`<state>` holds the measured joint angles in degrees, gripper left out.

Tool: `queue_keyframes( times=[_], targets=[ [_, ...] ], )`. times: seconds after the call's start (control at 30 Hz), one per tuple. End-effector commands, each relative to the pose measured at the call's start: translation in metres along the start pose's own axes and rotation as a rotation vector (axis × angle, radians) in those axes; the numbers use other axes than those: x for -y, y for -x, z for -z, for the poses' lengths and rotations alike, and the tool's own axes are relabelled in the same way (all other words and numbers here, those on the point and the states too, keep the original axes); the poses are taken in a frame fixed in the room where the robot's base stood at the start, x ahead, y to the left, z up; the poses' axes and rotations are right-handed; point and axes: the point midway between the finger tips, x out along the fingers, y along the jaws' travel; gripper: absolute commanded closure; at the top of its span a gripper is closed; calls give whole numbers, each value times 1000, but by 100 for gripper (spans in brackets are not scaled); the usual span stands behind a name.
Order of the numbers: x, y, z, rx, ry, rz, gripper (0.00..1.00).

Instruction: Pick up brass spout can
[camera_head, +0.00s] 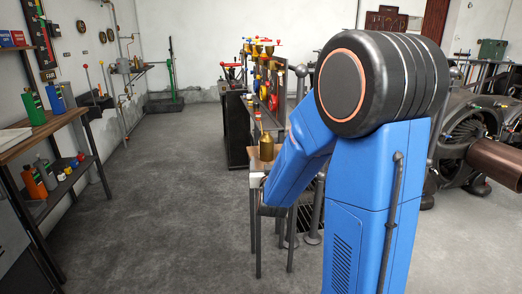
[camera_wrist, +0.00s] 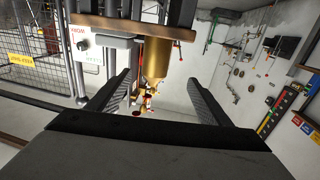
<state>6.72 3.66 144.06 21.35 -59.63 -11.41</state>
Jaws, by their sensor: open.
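In the wrist view, the can's brass body (camera_wrist: 155,60) appears upside down at top centre, beneath the table edge. My gripper (camera_wrist: 160,80) is open and empty. In the picture, the can's body lies between its two dark fingers, near their tips. I cannot tell how far beyond the tips it is. In the head view my blue arm hides the gripper's fingers and part of the table.
A bench (camera_head: 272,120) with coloured funnels and valves stands behind the can. A wooden shelf (camera_head: 45,135) with bottles stands at the left. A large dynamo (camera_head: 470,135) is at the right. The grey floor (camera_head: 160,210) between shelf and table is clear.

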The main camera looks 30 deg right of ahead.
Motion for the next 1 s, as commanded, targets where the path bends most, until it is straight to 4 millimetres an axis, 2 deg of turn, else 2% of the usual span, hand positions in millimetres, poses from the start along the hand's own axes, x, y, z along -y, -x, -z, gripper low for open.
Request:
queue_keyframes(
  times=[0.1,0.4,0.53,0.77,1.0],
  targets=[
    [-1,-23,-1,2,-1,-3,28],
    [-1,-74,-1,3,-1,-1,28],
    [-1,-90,0,2,-1,0,28],
    [-2,-102,1,1,-1,-1,28],
    [-9,-133,4,1,0,-1,28]
  ],
)
